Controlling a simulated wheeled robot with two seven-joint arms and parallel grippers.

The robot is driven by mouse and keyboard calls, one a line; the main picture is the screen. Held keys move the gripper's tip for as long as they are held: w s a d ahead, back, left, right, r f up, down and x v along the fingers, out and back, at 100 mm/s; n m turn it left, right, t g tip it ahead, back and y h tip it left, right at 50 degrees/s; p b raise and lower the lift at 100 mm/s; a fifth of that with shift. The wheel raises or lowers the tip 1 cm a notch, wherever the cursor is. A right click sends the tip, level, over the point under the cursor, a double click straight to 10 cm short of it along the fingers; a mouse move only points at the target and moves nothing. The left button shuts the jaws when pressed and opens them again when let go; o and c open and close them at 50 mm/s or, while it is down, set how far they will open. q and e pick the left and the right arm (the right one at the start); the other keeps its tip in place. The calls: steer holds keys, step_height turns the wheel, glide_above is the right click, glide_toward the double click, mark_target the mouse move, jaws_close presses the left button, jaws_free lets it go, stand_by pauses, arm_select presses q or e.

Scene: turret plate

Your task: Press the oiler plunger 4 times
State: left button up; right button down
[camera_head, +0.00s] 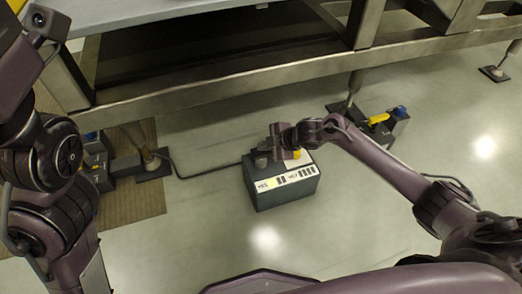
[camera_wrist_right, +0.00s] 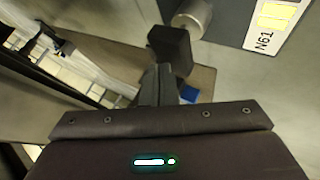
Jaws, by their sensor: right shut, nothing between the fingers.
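The oiler is a dark grey box (camera_head: 282,191) with a pale label strip on its front, standing on the floor in the middle of the head view. A short grey metal cylinder, which looks like its plunger (camera_head: 262,159), stands at the left of its top. My right gripper (camera_head: 277,146) is shut and empty above the top of the box, close to the plunger. In the right wrist view the shut fingertips (camera_wrist_right: 170,48) are just beside the metal plunger (camera_wrist_right: 193,17); whether they touch cannot be told. My left arm shows at the left, but its gripper is out of view.
A metal frame with a long beam (camera_head: 230,88) runs across behind the oiler. A cable (camera_head: 208,171) leads left from the box to a foot plate (camera_head: 153,164). A grey device with a yellow handle (camera_head: 378,118) stands at right. The floor in front is clear.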

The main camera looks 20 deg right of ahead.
steer(key=shift+f+b, duration=0.6)
steer(key=shift+f, duration=0.45)
stand_by(0.5)
steer(key=shift+r, duration=0.1)
steer(key=shift+r+p, duration=1.45)
steer(key=shift+p, duration=0.1)
steer(key=shift+r, duration=0.15)
step_height(320, 180, up, 5)
steer(key=p, duration=0.5)
stand_by(1.8)
